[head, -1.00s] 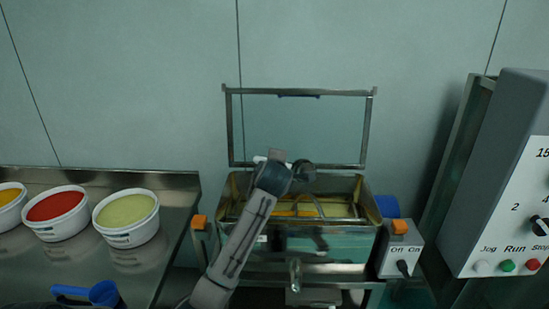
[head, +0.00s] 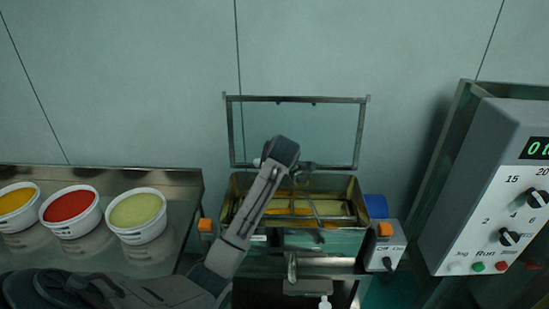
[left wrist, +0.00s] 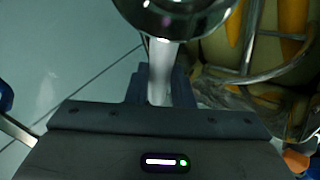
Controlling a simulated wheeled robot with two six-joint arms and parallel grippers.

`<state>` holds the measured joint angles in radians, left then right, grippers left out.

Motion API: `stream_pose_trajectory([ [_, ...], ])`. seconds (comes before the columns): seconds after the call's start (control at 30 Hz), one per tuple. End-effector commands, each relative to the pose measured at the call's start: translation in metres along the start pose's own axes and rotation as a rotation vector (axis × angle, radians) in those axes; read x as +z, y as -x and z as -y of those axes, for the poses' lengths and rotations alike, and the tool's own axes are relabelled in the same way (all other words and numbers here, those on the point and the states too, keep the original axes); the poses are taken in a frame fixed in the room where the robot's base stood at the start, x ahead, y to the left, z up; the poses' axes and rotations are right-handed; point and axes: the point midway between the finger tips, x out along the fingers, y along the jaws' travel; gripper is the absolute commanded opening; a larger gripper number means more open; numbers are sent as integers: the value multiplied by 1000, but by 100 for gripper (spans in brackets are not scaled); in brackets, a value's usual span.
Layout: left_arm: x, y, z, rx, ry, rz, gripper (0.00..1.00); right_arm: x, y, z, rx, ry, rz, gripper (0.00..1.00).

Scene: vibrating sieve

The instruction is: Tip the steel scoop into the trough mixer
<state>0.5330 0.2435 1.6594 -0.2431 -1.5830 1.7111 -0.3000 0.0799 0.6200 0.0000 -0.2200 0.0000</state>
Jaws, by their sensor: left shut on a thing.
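The trough mixer (head: 330,242) is a steel box with its framed lid (head: 296,99) standing open behind it. Yellow-orange shows inside, with metal bars across the opening. My left arm reaches in from the left, and its gripper (head: 304,172) is over the trough. In the left wrist view the gripper (left wrist: 160,92) is shut on the pale handle of the steel scoop (left wrist: 160,62). The scoop's round steel bowl is at the top edge of that view, partly cut off, and I cannot tell what it holds. The trough's bars and yellow inside (left wrist: 285,45) show to the right. My right gripper is not in view.
White tubs of orange (head: 14,202), red (head: 69,207) and green (head: 136,211) stuff stand on a steel table (head: 172,185) at left. A switch box (head: 381,257) is at the trough's right. A large grey control box (head: 470,190) stands far right.

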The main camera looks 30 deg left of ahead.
Motion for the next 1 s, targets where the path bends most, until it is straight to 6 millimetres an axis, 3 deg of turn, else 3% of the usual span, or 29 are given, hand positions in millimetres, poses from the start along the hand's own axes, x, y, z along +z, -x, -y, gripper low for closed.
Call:
stream_pose_trajectory([
  [0.03, -2, 5, -6, -20, -7, 0, 0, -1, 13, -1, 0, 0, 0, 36],
  [0.6, -2, 6, -11, -281, -120, -1, 0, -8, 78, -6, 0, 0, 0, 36],
  [0.7, -2, 6, -11, -323, -137, -1, 0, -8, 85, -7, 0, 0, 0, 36],
  [1.0, -1, 3, -11, -433, -185, -1, 0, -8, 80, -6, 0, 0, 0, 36],
])
